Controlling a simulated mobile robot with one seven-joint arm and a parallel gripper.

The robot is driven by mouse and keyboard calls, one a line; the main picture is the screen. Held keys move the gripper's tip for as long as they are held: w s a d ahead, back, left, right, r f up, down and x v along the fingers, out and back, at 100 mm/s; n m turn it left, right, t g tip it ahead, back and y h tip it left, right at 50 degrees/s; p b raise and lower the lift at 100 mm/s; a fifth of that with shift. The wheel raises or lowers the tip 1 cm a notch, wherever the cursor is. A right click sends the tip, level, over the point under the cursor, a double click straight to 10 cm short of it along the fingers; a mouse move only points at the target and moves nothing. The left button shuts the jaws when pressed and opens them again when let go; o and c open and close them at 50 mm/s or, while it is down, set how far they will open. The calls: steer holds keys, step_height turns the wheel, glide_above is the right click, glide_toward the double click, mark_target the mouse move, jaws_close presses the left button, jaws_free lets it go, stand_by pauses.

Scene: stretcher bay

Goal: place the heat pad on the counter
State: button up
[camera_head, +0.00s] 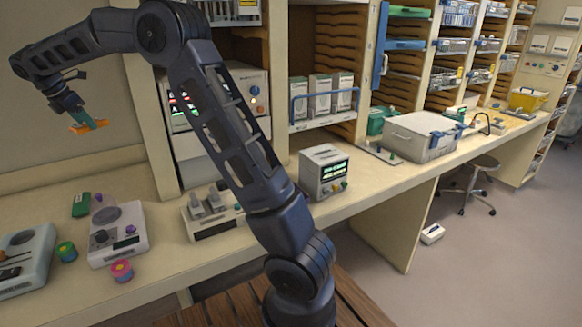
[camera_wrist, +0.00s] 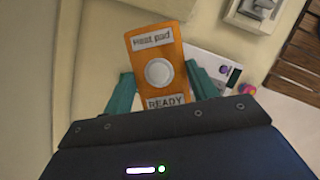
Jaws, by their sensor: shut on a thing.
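The heat pad (camera_wrist: 172,52) is a flat orange rectangle with a round grey disc and labels reading "Heat pad" and "READY". In the head view it is a small orange shape (camera_head: 88,127) at the upper left, held in the air above the counter. My gripper (camera_head: 76,112) is shut on it, its teal fingers (camera_wrist: 164,92) on either side of the pad in the wrist view. The counter (camera_head: 60,180) is a long cream surface along the wall, and its left part lies below the gripper.
A monitor (camera_head: 324,172) stands further right. Bare counter shows behind the green box.

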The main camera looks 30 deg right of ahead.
steer(key=s+d+r+n+t+y, duration=0.1)
steer(key=s+d+r+n, duration=0.3)
steer(key=s+r, duration=0.5)
steer(key=s+d+f+m+g, duration=0.15)
steer(key=d+f+m, duration=0.45)
steer(key=d, duration=1.8)
steer(key=s+d+f+m+g, duration=0.1)
steer(key=d+f+m+g, duration=0.35)
steer(key=d, duration=2.05)
steer(key=s+d+f+m, duration=0.2)
steer(key=d+f+m, duration=0.5)
steer(key=d, duration=1.7)
steer(key=m+g+y, duration=0.2)
steer(key=m+y, duration=0.1)
steer(key=m, duration=0.8)
glide_above(377, 172)
steer(key=w, duration=0.1)
step_height(377, 172, down, 6)
step_height(377, 172, down, 19)
steer(key=shift+w+f, duration=0.1)
steer(key=shift+f, duration=0.1)
steer(key=shift+f, duration=0.1)
